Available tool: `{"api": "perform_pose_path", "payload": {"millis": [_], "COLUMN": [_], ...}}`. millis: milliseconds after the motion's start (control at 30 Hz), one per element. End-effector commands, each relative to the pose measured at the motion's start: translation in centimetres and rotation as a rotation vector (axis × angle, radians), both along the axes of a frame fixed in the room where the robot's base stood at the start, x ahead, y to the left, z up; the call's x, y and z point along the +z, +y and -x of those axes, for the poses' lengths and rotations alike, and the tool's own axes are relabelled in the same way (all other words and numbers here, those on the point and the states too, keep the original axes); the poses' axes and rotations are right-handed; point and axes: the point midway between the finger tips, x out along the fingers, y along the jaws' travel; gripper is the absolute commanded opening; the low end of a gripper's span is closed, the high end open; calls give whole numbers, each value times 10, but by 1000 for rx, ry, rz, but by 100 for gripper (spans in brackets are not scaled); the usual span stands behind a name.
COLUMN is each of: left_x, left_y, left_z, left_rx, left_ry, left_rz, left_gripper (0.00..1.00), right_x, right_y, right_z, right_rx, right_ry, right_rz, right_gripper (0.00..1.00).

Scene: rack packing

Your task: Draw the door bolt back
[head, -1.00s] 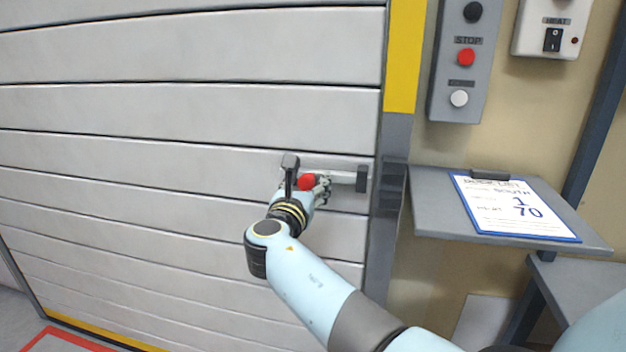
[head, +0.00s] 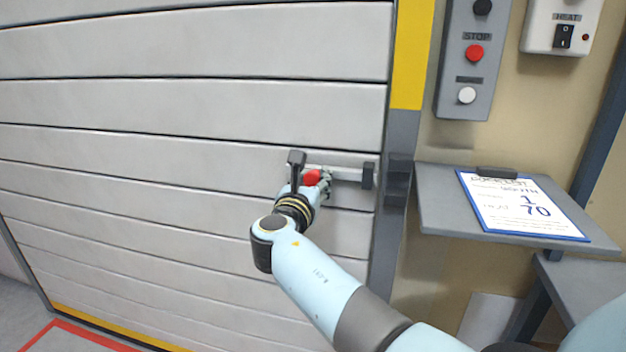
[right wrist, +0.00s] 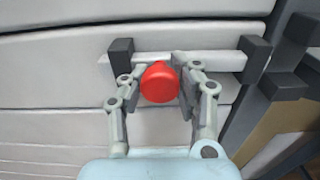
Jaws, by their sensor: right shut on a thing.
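The door bolt is a pale metal bar (head: 346,174) lying level across the grey slatted door, with a red knob (head: 312,177). Dark brackets hold it at the left (head: 297,158) and at the right (head: 368,176). In the right wrist view the bar (right wrist: 213,60) ends near the right bracket (right wrist: 255,52), apart from the dark keep (right wrist: 287,86) on the door frame. My right gripper (right wrist: 164,78) is shut on the red knob (right wrist: 159,84), a finger on each side. In the head view my wrist partly hides the knob and fingers. My left gripper is not in view.
Right of the door stand a yellow and grey frame post (head: 408,55) and a button box (head: 472,70) with a red STOP button. A grey shelf (head: 445,215) with a clipboard (head: 522,205) juts out right of the post. The door left of the bolt is clear.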

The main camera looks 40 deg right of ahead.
Motion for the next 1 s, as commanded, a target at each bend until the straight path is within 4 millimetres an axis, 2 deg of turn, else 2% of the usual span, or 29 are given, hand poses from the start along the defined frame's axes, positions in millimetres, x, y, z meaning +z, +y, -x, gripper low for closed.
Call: {"api": "perform_pose_path", "payload": {"millis": [200,433,467,667,1000], "left_x": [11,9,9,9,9], "left_y": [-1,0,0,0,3], "left_z": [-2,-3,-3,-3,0], "left_rx": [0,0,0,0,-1], "left_ry": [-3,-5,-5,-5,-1], "left_rz": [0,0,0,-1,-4], "left_gripper": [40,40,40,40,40], "right_x": [0,-3,-3,-2,-1], "right_y": [-6,-6,-6,-7,-7], "right_z": [10,10,10,10,10], "right_rx": [1,2,2,1,1], "right_ry": [6,5,5,3,1], "right_rz": [-2,-4,-4,-3,-2], "right_gripper": [0,0,30,56,56]}}
